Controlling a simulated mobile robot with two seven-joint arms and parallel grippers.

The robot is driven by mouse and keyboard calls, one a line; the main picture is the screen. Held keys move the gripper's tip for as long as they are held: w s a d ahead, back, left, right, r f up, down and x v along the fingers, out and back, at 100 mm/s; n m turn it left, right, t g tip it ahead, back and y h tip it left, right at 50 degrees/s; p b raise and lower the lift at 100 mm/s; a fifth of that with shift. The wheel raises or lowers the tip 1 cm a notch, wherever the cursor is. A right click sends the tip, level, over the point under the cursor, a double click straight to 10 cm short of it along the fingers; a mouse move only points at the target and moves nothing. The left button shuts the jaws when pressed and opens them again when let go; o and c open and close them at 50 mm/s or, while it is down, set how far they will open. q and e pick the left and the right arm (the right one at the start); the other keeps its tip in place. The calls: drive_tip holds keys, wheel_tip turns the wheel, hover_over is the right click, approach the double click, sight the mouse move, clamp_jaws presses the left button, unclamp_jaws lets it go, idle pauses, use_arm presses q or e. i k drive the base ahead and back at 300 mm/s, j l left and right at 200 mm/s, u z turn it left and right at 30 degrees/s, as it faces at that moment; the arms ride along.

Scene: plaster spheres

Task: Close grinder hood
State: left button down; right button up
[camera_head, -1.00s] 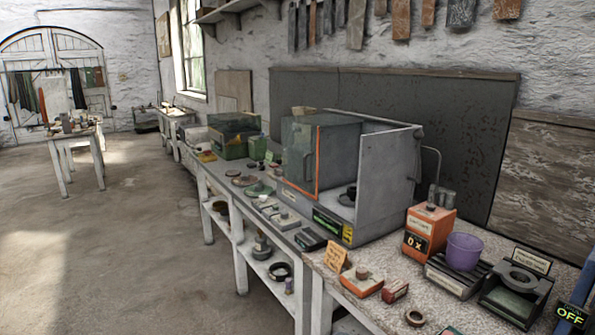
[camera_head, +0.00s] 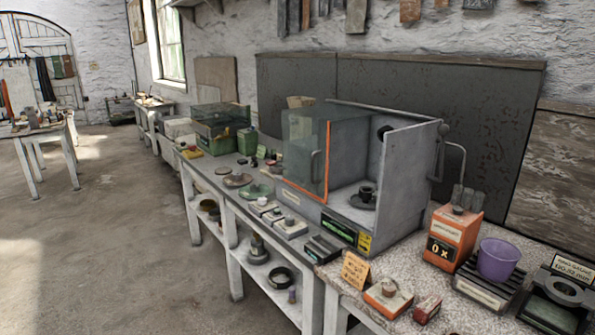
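The grinder hood is a grey box (camera_head: 402,185) on the bench against the wall. Its glass door (camera_head: 305,155) has an orange edge and a handle, and it stands to the left part of the front. The right part of the front is open. Inside, a dark round grinder piece (camera_head: 366,194) sits on the hood floor. A panel with green lettering (camera_head: 339,226) is on the hood's front base. Neither of my grippers shows in the head view.
To the right on the speckled bench stand an orange box marked 0x (camera_head: 453,238), a purple bucket (camera_head: 497,260) and a dark device (camera_head: 556,300). The floor (camera_head: 110,240) at left is clear.

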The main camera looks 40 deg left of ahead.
sight(330, 113)
drive_tip(key=j, duration=0.9)
drive_tip(key=i+j+z, duration=0.1)
drive_tip(key=j, duration=0.85)
